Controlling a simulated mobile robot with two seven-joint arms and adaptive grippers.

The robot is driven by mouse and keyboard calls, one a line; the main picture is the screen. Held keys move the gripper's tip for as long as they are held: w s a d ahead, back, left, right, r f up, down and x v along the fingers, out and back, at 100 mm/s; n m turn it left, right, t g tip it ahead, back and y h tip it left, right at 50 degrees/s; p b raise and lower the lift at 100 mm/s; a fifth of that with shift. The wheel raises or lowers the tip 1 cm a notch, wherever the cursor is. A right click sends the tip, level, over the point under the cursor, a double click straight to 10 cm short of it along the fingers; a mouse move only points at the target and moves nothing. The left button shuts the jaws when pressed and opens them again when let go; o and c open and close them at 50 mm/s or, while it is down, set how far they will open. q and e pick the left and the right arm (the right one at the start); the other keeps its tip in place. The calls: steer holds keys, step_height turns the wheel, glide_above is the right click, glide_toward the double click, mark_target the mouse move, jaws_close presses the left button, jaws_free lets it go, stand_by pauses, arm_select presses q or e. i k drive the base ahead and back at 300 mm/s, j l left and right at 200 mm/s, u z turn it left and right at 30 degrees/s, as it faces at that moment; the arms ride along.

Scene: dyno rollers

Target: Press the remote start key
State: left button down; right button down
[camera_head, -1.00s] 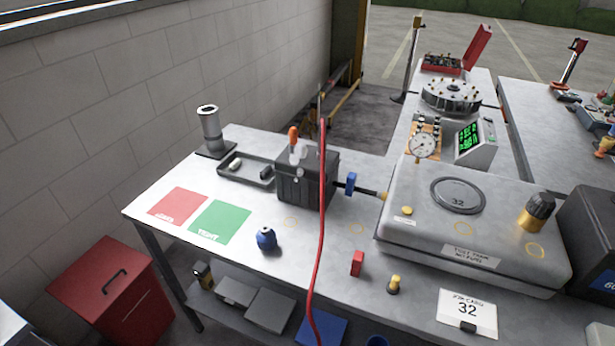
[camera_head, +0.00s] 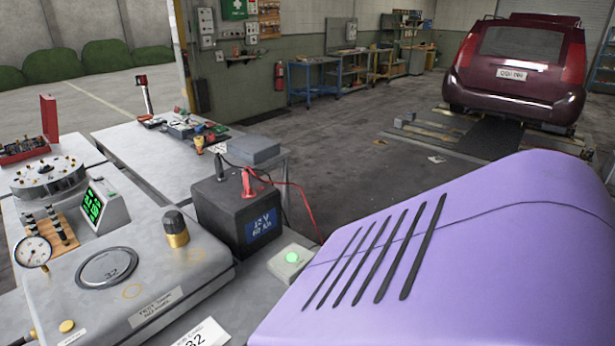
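A small pale box with a round, lit green button (camera_head: 292,258) sits at the right end of the grey bench, beside the purple panel. It is the only thing here that looks like a start key; I cannot read a label on it. Nothing touches it and its top is fully visible. Neither of my grippers is in view.
A large purple panel with black slots (camera_head: 400,255) fills the lower right. The grey test unit (camera_head: 150,275) with a black-and-gold knob (camera_head: 175,227) stands left. Behind are a green-screen meter (camera_head: 95,205), a second bench (camera_head: 165,160) and a maroon car (camera_head: 520,70). Open floor lies between.

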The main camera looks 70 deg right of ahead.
mark_target(291, 256)
steer(key=z, duration=2)
